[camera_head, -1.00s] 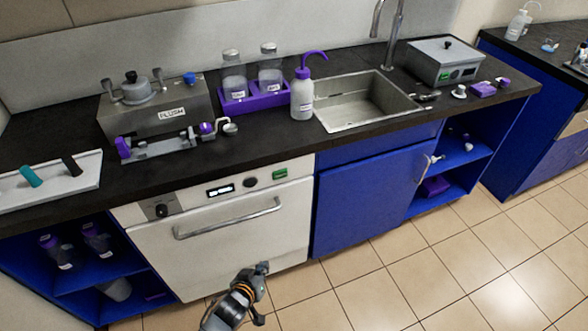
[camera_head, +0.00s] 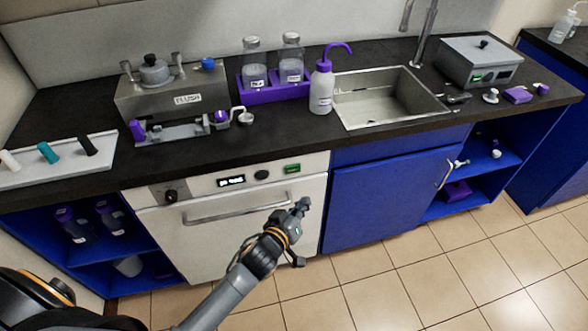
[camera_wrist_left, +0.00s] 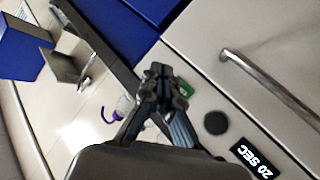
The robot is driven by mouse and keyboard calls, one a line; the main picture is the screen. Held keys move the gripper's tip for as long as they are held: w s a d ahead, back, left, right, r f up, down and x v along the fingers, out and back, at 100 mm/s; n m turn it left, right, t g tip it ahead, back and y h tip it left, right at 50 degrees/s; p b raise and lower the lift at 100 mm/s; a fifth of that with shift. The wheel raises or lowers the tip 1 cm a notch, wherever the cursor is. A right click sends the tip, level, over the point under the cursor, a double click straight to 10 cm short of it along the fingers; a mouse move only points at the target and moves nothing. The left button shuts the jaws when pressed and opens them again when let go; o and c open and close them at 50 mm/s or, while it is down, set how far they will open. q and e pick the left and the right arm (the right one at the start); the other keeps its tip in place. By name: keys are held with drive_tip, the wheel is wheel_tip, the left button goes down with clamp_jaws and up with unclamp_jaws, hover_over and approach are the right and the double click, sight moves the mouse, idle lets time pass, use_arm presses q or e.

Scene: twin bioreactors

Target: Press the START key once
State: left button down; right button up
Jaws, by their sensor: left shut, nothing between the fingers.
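The START key seems to be the green key (camera_head: 292,168) at the right end of the white appliance's control panel; its lettering is too small to read. My left gripper (camera_head: 302,205) is in front of the appliance, below the key in the head view and apart from it in the picture. Its fingers are shut and empty. In the left wrist view the shut fingertips (camera_wrist_left: 160,72) cover part of the green key (camera_wrist_left: 186,87). My right gripper is not in view.
The panel also has a lit display (camera_wrist_left: 255,160) reading 20 SEC, a black round knob (camera_wrist_left: 215,122) and a dark dial (camera_head: 171,196). A bar handle (camera_head: 235,209) juts out below. The dark worktop (camera_head: 270,137) overhangs the panel. The tiled floor in front is clear.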

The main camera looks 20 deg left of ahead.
use_arm(q)
drive_tip(key=b, duration=0.1)
approach(298, 170)
drive_tip(key=w+d+f, duration=0.2)
drive_tip(key=w+d, duration=0.1)
drive_tip(key=shift+w+a, duration=0.65)
drive_tip(key=shift+w, duration=0.2)
idle(0.7)
drive_tip(key=shift+w+a, duration=0.2)
drive_tip(key=shift+w, duration=0.15)
drive_tip(key=shift+w+a, duration=0.25)
drive_tip(key=shift+w, duration=0.1)
idle(0.7)
idle(0.3)
drive_tip(key=shift+s+d+p, duration=0.5)
drive_tip(key=shift+s, duration=0.2)
